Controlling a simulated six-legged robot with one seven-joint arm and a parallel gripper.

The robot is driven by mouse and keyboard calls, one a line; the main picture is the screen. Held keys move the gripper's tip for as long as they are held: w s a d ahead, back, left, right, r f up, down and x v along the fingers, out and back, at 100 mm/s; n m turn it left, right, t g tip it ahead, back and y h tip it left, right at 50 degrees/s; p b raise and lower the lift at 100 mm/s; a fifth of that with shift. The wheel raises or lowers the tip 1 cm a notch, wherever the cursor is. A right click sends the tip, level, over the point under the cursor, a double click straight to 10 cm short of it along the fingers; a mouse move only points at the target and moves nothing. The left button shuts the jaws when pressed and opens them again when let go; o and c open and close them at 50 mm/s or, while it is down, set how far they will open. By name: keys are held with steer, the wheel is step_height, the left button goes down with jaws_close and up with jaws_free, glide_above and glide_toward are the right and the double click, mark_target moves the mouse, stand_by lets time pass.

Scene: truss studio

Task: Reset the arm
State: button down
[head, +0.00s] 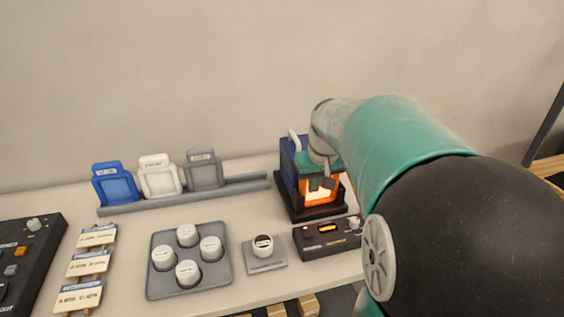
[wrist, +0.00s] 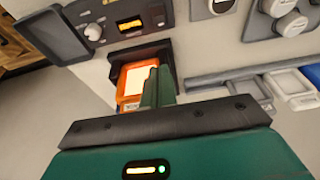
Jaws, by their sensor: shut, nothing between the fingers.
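My arm reaches in from the right of the head view, with a green sleeve and a black joint. My gripper (head: 321,184) is at the dark blue stand (head: 289,163), in front of an orange piece with a bright pale face (head: 318,197). In the wrist view my gripper's green fingers (wrist: 158,84) are together and empty. They overlap the right side of the orange piece (wrist: 133,80) in the picture; I cannot tell whether they touch it. The arm hides part of the stand and the table's right side.
A control box (head: 327,238) with a small orange display stands in front of the stand. Blue, white and grey containers line a grey rail (head: 240,185). A dark panel (head: 40,262) and labels are left.

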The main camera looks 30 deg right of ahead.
steer(key=s+a+r+n+t, duration=0.1)
steer(key=s+a, duration=0.6)
steer(key=a, duration=0.3)
steer(key=s+a+r+n+t, duration=0.1)
steer(key=s+a, duration=0.6)
steer(key=a, duration=0.4)
steer(key=shift+s+a+n+t+y, duration=0.25)
steer(key=shift+a+n+t+y, duration=0.05)
steer(key=shift+n+y, duration=0.1)
steer(key=shift+r, duration=0.1)
